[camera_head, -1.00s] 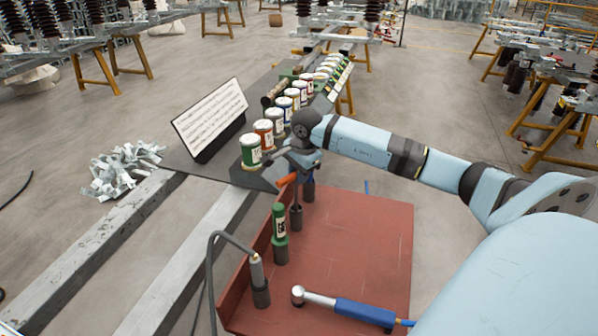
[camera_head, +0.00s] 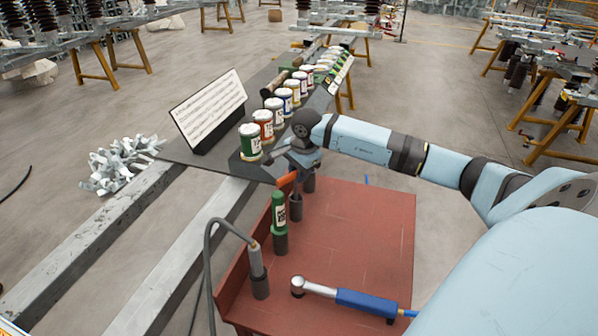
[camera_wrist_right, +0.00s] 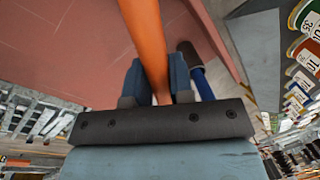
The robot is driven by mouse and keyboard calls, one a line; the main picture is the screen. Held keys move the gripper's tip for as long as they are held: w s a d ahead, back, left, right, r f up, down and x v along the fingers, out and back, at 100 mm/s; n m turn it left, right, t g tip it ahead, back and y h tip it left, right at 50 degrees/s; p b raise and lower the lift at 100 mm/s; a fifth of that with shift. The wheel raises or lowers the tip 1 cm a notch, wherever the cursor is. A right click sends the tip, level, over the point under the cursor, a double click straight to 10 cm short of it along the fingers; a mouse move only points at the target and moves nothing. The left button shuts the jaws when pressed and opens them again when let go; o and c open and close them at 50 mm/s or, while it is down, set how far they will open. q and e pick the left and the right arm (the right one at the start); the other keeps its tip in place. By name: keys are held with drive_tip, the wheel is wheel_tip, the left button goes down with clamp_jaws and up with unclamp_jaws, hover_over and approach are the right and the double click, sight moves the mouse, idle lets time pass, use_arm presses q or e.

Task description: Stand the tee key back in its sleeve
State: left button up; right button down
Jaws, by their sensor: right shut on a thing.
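The tee key's orange handle (camera_head: 287,180) is gripped by my right gripper (camera_head: 300,170), above the left edge of the red tray. In the right wrist view the orange bar (camera_wrist_right: 145,35) runs between the two blue-grey fingers (camera_wrist_right: 153,85), which are closed on it. A thin grey shaft (camera_head: 297,190) drops from the handle to a dark sleeve (camera_head: 296,208). The shaft's lower end seems to be at or inside the sleeve's mouth; how deep I cannot tell. My left gripper is out of view.
A green tool (camera_head: 279,213) and a grey corded tool (camera_head: 255,260) stand in neighbouring sleeves. Another sleeve (camera_head: 309,183) is just behind. A blue-handled wrench (camera_head: 365,302) lies on the red tray (camera_head: 360,235), whose middle is clear. Several labelled cans (camera_head: 250,142) line the dark board.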

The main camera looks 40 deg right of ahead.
drive_tip(key=c, duration=1.1)
unclamp_jaws()
drive_tip(key=shift+o, duration=0.9)
wheel_tip(320, 180, up, 14)
drive_tip(key=s, duration=0.2)
drive_tip(key=shift+s+f, duration=0.15)
drive_tip(key=shift+a+f, duration=0.1)
